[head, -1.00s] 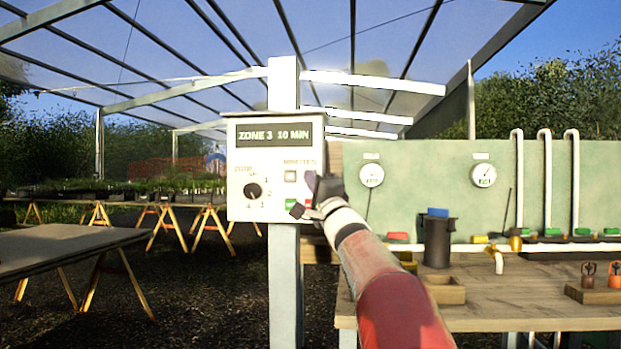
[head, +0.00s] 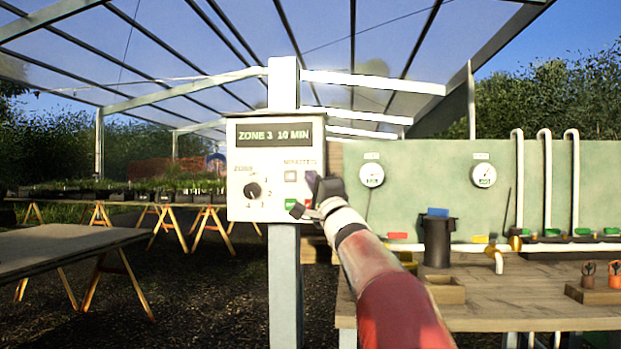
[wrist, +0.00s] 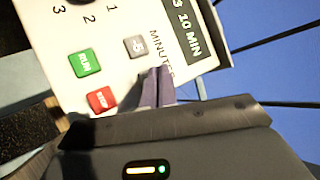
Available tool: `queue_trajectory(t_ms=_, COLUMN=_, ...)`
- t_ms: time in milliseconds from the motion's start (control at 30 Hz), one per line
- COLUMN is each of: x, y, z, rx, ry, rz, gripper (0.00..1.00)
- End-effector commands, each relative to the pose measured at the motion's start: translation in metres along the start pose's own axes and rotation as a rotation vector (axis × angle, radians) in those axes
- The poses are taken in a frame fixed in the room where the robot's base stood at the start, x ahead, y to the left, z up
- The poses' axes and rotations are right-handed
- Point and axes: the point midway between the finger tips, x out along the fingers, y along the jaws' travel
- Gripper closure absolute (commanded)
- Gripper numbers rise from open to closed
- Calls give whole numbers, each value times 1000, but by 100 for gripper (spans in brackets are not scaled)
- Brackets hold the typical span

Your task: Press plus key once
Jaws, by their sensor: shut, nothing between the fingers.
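The white control box (head: 237,205) hangs on a pale post. Its display (head: 275,135) reads ZONE 3 10 MIN. Under the word MINUTES one grey key (head: 291,176) shows; in the wrist view this key (wrist: 137,46) seems marked -5. The plus key cannot be made out; my fingers cover the panel to the right of the grey key. My gripper (wrist: 159,72) is shut and empty, its tips at the panel beside the grey key. I cannot tell whether they touch. In the head view my gripper (head: 312,182) covers the box's lower right part.
A green RUN key (wrist: 85,62) and a red STOP key (wrist: 101,99) sit below the grey key. A zone knob (head: 252,190) is at the left of the panel. A wooden bench (head: 510,290) stands at the right, with a dark canister (head: 437,242) on it.

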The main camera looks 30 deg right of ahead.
Motion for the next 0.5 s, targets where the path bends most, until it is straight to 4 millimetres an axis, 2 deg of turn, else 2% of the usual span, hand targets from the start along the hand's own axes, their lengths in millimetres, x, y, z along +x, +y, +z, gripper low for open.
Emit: queue_trajectory(t_ms=500, x=6, y=4, z=-4, rx=0, ry=0, rz=0, gripper=100)
